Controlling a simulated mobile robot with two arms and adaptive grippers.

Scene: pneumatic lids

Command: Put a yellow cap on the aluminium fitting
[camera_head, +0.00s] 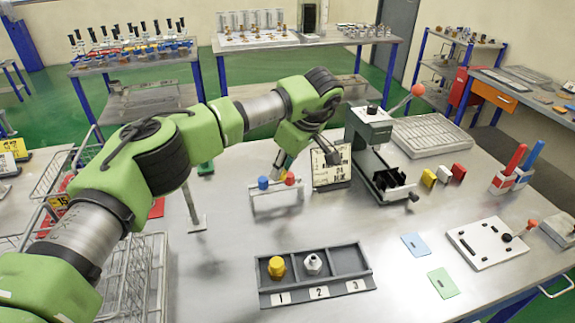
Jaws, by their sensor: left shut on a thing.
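A tray (260,285) with three compartments numbered 1, 2 and 3 lies at the front middle of the table. A yellow cap (276,267) sits in compartment 1; I cannot tell whether a fitting is under it. A pale metallic fitting (313,264) stands uncapped in compartment 2. Compartment 3 is empty. My left gripper (284,160) is above and behind the tray, over the small stand with a blue cap (263,183) and a red cap (290,179). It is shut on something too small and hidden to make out. My right gripper is not in view.
A grey hand press (372,145) with a red-knobbed lever stands behind, beside a number sign (325,178). Yellow, white and red blocks lie right of it. Wire baskets (140,275) stand at left. A white plate (485,243) lies at right. Table around the tray is mostly clear.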

